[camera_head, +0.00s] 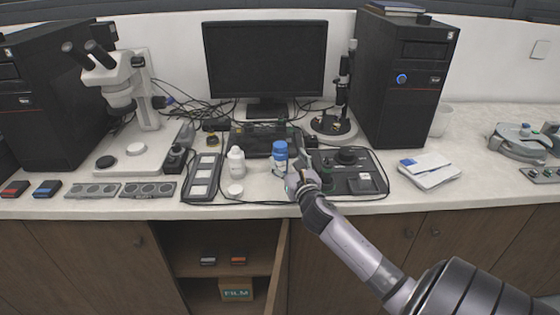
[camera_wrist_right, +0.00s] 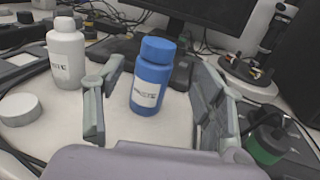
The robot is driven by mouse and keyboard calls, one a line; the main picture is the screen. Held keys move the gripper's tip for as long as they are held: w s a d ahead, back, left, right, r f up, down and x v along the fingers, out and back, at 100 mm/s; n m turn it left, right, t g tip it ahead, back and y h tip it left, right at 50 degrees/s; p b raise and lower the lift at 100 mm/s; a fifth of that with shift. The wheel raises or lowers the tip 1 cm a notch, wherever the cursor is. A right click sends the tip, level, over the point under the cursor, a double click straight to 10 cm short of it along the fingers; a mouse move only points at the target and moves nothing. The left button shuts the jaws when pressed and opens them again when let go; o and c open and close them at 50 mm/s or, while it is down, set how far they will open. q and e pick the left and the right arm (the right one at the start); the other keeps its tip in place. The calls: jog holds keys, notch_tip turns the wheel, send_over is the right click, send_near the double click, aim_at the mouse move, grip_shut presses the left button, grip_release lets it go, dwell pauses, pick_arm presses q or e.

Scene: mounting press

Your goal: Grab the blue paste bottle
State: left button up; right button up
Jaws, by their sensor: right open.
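The blue paste bottle (camera_head: 280,158) stands upright on the white counter (camera_head: 262,182), in front of the monitor. In the right wrist view the blue bottle (camera_wrist_right: 152,80) has a blue cap and a white label. My right gripper (camera_head: 295,180) is low over the counter beside the bottle. In the wrist view my right gripper (camera_wrist_right: 158,112) is open, with one finger on each side of the bottle and a visible gap on both sides. My left gripper is in neither view.
A white bottle (camera_head: 236,162) stands left of the blue one, with a white round lid (camera_head: 235,190) in front of it. A black control box (camera_head: 347,172) is close on the right. Cables run behind. A cabinet door (camera_head: 280,275) below the counter is open.

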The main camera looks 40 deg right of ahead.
aim_at(282, 153)
jog(key=shift+a+x, duration=0.1)
jog(key=shift+x, duration=1.5)
jog(key=shift+a+x, duration=0.15)
jog(key=shift+x, duration=1.45)
jog(key=shift+w+f, duration=0.1)
jog(key=c, duration=1.3)
jog(key=shift+c, duration=0.6)
